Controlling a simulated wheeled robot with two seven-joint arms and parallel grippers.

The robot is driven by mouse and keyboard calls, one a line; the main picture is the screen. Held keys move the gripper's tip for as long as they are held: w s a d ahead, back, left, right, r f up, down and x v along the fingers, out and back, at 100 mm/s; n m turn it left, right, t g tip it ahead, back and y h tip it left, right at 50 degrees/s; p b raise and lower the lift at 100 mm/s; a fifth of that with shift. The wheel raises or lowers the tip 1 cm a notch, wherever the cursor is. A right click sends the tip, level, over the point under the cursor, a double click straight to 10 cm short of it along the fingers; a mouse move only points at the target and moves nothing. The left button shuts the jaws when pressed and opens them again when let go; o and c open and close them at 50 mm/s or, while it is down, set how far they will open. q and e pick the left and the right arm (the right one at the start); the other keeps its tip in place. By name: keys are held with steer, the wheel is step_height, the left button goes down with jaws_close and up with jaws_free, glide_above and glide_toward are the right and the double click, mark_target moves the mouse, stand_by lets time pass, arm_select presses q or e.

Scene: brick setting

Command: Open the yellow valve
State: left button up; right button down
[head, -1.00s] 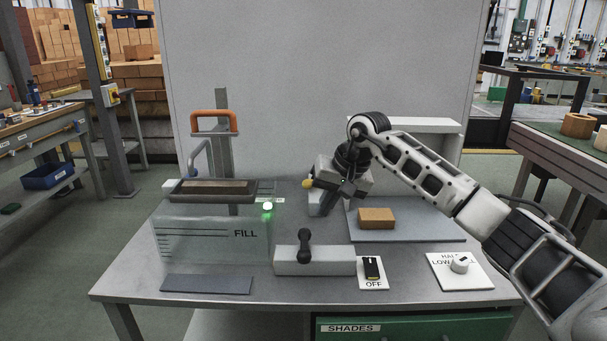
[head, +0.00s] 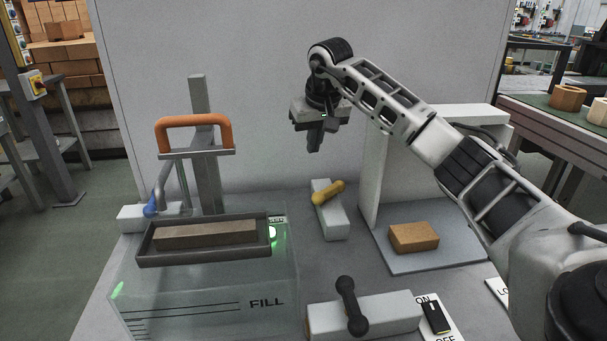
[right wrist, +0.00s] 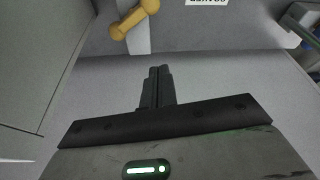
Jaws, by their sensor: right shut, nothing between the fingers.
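The yellow valve handle (head: 328,192) sits on a white block (head: 334,222) at the back of the table. It lies slantwise across the block, its right end farther back. My right gripper (head: 314,150) is shut and empty, pointing down above and behind the valve, apart from it. In the right wrist view the shut fingers (right wrist: 154,88) are in the middle, and the yellow handle (right wrist: 134,18) shows at the top edge on its pale block. My left gripper is not in view.
A clear FILL tank (head: 210,300) with a tray holding a brick (head: 205,235) stands left. A black-handled valve (head: 350,305) is in front, beside an ON/OFF switch (head: 436,315). An orange brick (head: 413,237) lies on a grey plate at right. A grey wall (head: 250,60) stands behind.

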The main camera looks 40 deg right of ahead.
mark_target(329, 192)
steer(key=x, duration=1)
steer(key=shift+s+a, duration=0.1)
steer(key=shift+s, duration=0.3)
steer(key=shift+s+a, duration=0.2)
steer(key=shift+s, duration=0.4)
steer(key=shift+s+a, duration=0.15)
steer(key=shift+s, duration=0.45)
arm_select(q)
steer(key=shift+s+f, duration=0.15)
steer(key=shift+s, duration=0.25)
arm_select(e)
steer(key=shift+s+a, duration=0.15)
steer(key=shift+s, duration=0.35)
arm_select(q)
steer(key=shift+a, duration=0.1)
arm_select(e)
steer(key=shift+s, duration=0.1)
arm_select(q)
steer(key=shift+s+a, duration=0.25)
